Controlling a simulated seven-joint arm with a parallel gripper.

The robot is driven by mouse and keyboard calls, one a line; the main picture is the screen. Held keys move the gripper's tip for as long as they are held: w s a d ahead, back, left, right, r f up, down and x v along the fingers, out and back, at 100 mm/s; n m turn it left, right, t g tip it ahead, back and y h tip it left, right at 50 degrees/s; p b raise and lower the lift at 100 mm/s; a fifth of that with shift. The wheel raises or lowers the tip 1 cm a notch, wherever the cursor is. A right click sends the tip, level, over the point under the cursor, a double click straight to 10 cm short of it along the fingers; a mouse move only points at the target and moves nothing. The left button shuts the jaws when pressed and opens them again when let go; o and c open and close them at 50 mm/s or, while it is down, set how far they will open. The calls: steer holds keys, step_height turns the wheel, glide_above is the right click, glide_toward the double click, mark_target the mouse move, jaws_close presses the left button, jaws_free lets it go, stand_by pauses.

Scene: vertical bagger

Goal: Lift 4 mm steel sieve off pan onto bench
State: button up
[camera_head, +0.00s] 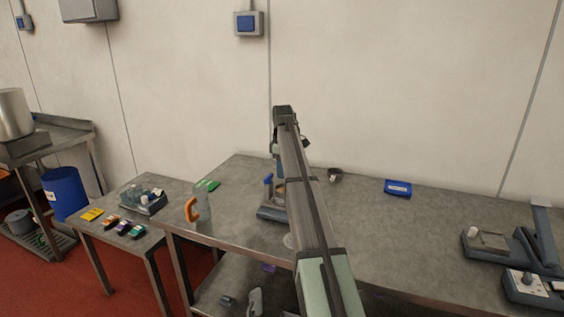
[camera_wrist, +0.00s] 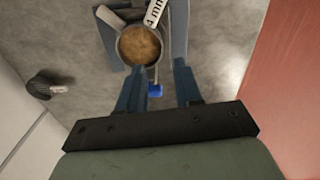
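The 4 mm sieve (camera_wrist: 120,58) shows in the wrist view as a round metal rim with brown material inside. A white tag (camera_wrist: 155,12) reading "4 mm" sticks out from its upper right. It sits at a blue-grey stand (camera_wrist: 180,25); the pan beneath cannot be told apart. My gripper (camera_wrist: 160,66) is open, its two blue fingers spread below and right of the sieve in the picture. A blue knob-like part (camera_wrist: 155,90) shows between the fingers. In the head view my arm hides the sieve and fingertips, leaving part of the blue-grey base (camera_head: 271,214) visible.
A dark cup (camera_head: 335,175) stands behind on the bench (camera_head: 365,230); a similar dark cup with a tag (camera_wrist: 40,87) shows in the wrist view. A blue tray (camera_head: 398,188) is farther right. Bench between tray and right-hand scales (camera_head: 490,240) is clear.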

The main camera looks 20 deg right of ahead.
mark_target(282, 190)
step_height(282, 190, down, 10)
steer(key=shift+r, duration=0.25)
stand_by(0.4)
jaws_close()
stand_by(0.3)
